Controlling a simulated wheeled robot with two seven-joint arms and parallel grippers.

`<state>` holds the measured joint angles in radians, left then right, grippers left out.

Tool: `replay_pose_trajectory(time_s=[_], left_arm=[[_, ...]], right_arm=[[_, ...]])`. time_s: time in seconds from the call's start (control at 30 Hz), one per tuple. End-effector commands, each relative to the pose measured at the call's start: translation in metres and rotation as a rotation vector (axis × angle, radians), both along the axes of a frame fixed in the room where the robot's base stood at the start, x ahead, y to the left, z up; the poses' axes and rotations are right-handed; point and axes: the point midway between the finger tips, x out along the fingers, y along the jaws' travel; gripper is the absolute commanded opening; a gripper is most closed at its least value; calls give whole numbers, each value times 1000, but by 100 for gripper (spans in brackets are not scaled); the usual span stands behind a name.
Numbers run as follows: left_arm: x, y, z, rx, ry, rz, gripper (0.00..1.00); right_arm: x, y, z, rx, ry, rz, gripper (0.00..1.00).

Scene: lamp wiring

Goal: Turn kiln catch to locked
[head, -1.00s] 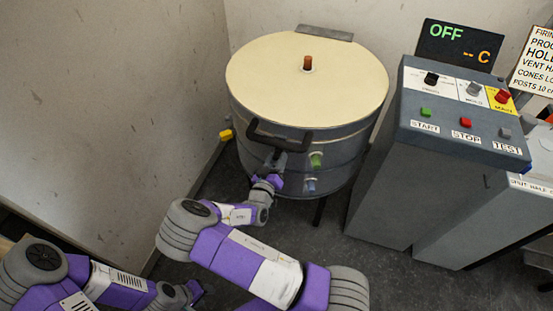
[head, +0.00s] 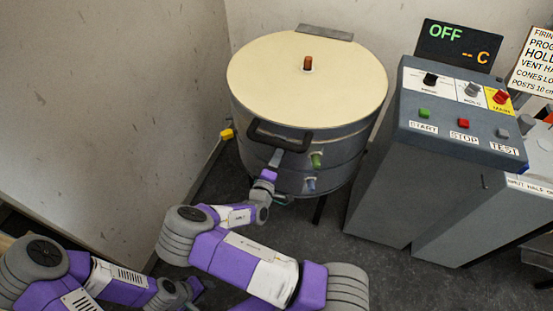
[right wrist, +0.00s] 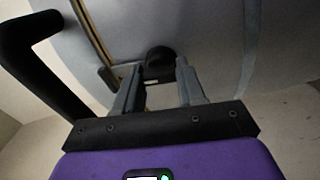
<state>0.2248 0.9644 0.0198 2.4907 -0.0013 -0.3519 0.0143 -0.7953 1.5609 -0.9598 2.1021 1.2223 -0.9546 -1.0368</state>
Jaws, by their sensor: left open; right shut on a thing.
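The kiln (head: 300,85) is a grey drum with a cream lid and a black handle (head: 282,141) on its front. My right gripper (head: 276,156) is just below the handle at the kiln's front. In the right wrist view, its fingers (right wrist: 160,85) are shut on a dark rounded knob, the kiln catch (right wrist: 158,62), beside the brassy seam. In the head view the catch is hidden by the gripper and handle, and its lock position cannot be read. My left gripper (head: 196,288) is low at the bottom left, away from the kiln, and open.
A grey control console (head: 455,140) with buttons, knobs and a display reading OFF stands right of the kiln. Green and blue plugs (head: 316,160) stick out of the kiln's front, close to the right gripper. A wall is on the left.

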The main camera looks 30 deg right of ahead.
Motion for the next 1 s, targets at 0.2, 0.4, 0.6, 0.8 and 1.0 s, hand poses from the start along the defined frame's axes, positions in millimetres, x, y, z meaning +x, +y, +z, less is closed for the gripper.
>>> replay_pose_trajectory(time_s=[0.2, 0.4, 0.6, 0.8, 1.0], left_arm=[[0, 0, 1, 0, 0, 0, 43], [0, 0, 1, 0, 0, 0, 43], [0, 0, 1, 0, 0, 0, 43], [0, 0, 1, 0, 0, 0, 43], [0, 0, 1, 0, 0, 0, 43]], right_arm=[[-1, 0, -1, -72, 88, -2, 9], [-1, 0, -1, -106, 129, -1, 9], [-1, 0, -1, -118, 143, -2, 9], [-1, 0, -1, -119, 144, -2, 9], [-1, 0, -1, -118, 144, -1, 52]])
